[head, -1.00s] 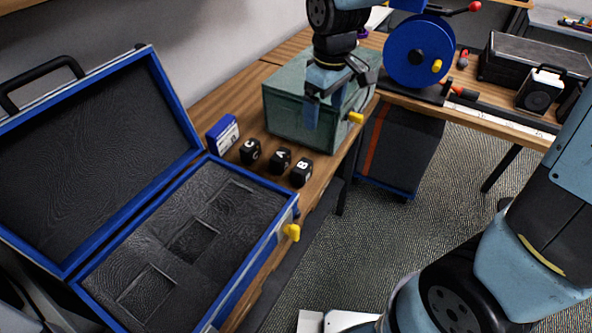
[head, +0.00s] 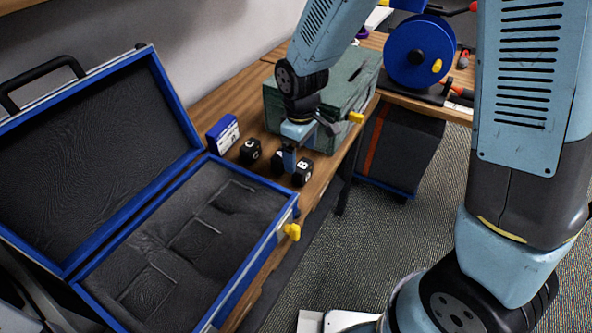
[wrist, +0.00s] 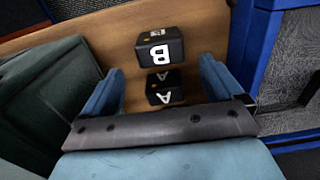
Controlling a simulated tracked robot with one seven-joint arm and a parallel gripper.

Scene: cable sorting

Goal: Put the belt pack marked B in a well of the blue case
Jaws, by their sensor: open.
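The belt pack marked B (head: 303,173) is a small black block with a white letter. It stands on the wooden bench near its front edge, right of the other packs. In the wrist view the B pack (wrist: 160,48) lies ahead of my gripper, between the lines of the two blue fingers. My gripper (head: 290,160) is open and empty, close to the packs, and hides much of the pack marked A. The fingers also show in the wrist view (wrist: 158,85). The blue case (head: 243,278) lies open at the left, with three visible empty wells (head: 148,290) in dark foam.
The pack marked C (head: 250,152) stands left of A (wrist: 165,90). A blue-and-white box (head: 222,134) is behind C. A green metal box (head: 350,112) stands just behind my gripper.

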